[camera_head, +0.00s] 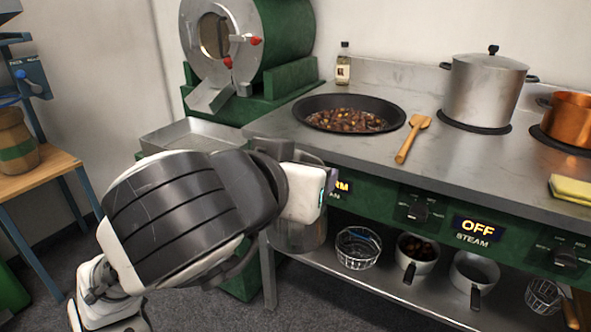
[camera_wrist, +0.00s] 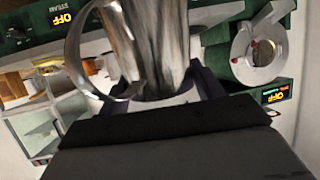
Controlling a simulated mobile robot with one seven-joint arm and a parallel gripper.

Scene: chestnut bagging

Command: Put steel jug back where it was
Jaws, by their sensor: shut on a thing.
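The steel jug (camera_wrist: 168,40) fills the upper middle of the wrist view, its shiny body between my fingers and its curved handle to the left. My gripper (camera_wrist: 165,88) is shut on the jug. In the head view my gripper (camera_head: 318,187) is in front of the counter's front edge, partly hidden by my own wrist. A steel cylindrical body (camera_head: 300,236) shows below it, at the left end of the lower shelf; I cannot tell there whether it touches the shelf. The jug's base is hidden.
The lower shelf (camera_head: 385,290) holds a wire basket (camera_head: 358,248), a pan with dark contents (camera_head: 416,256) and an empty pan (camera_head: 474,272). Above are a wide pan of chestnuts (camera_head: 350,114), a wooden spatula (camera_head: 412,138) and a lidded pot (camera_head: 484,88). A green roaster (camera_head: 285,45) stands behind.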

